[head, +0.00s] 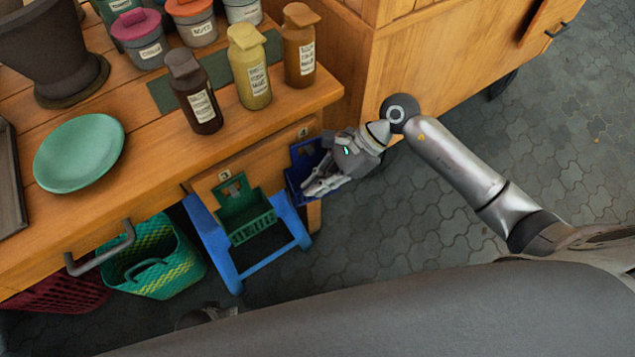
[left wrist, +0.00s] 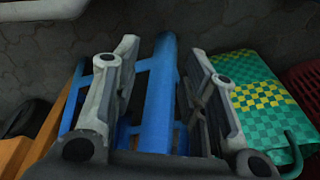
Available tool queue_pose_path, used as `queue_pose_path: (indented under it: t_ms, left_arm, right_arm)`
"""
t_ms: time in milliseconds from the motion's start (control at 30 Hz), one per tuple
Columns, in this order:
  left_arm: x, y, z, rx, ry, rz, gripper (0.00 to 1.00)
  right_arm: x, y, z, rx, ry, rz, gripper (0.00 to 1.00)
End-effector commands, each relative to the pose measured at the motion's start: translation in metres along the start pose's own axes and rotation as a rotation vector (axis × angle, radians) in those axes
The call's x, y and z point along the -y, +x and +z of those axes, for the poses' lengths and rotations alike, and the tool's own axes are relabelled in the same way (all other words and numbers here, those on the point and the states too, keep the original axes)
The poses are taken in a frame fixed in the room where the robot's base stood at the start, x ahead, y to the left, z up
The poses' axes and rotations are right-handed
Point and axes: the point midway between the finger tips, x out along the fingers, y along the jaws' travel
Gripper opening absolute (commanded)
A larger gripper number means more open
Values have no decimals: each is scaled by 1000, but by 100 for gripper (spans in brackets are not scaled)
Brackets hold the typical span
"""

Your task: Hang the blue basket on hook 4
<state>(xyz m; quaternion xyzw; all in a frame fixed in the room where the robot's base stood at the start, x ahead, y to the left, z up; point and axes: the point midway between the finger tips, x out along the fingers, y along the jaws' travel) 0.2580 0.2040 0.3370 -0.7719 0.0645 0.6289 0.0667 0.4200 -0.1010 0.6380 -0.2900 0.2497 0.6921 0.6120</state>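The blue basket (head: 296,176) is at the front of the wooden table, below the small label for hook 4 (head: 303,132). Its back plate is upright against the table front; the hook itself is hidden. My right gripper (head: 318,186) is at the basket's right side, its fingers overlapping the basket. Whether they grip it I cannot tell, nor whether the basket hangs on the hook. My left gripper (left wrist: 163,65) is open and empty in the left wrist view, low down, with a blue stool beyond its fingers.
A green basket (head: 245,217) hangs at label 3, left of the blue one. The blue stool (head: 233,268) and a green checked basket (head: 160,266) stand below. Bottles (head: 250,68) and a green plate (head: 80,152) are on the table. Paved floor at right is clear.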

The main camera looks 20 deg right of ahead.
Motion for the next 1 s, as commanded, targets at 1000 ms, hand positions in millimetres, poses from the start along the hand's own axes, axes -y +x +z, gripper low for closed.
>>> queue_pose_path:
  t_ms: [1000]
  left_arm:
    - [1,-39,-24,-24,-2,-2,40]
  right_arm:
    - [14,-4,-8,-1,9,-30,0]
